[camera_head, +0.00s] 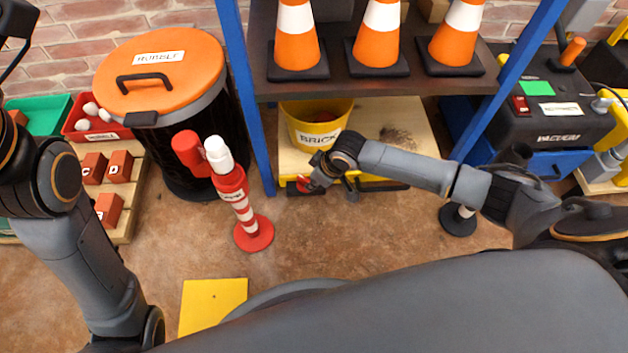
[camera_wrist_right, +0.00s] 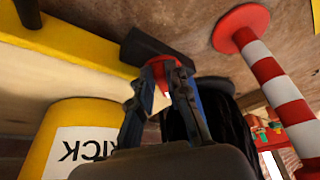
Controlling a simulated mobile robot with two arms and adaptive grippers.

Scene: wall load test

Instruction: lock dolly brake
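The dolly (camera_head: 293,163) is a low flat base with a pale wooden top and yellow edge, standing under the shelf. Its yellow edge also shows in the right wrist view (camera_wrist_right: 85,48). A small red brake pedal (camera_wrist_right: 160,70) sticks out from a black bracket at this edge. My right gripper (camera_head: 303,185) is low at the dolly's front left corner. In the right wrist view its two fingers (camera_wrist_right: 158,80) stand apart, with the red pedal between or just behind their tips; contact is unclear. My left arm is at the left edge, and its gripper cannot be made out clearly.
A yellow bucket (camera_head: 303,133) labelled BRICK stands on the dolly. A red-and-white post (camera_head: 240,205) and a black bin with an orange lid (camera_head: 162,62) stand left of it. The blue-framed shelf (camera_head: 360,86) with cones is above. Floor in front is mostly clear.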

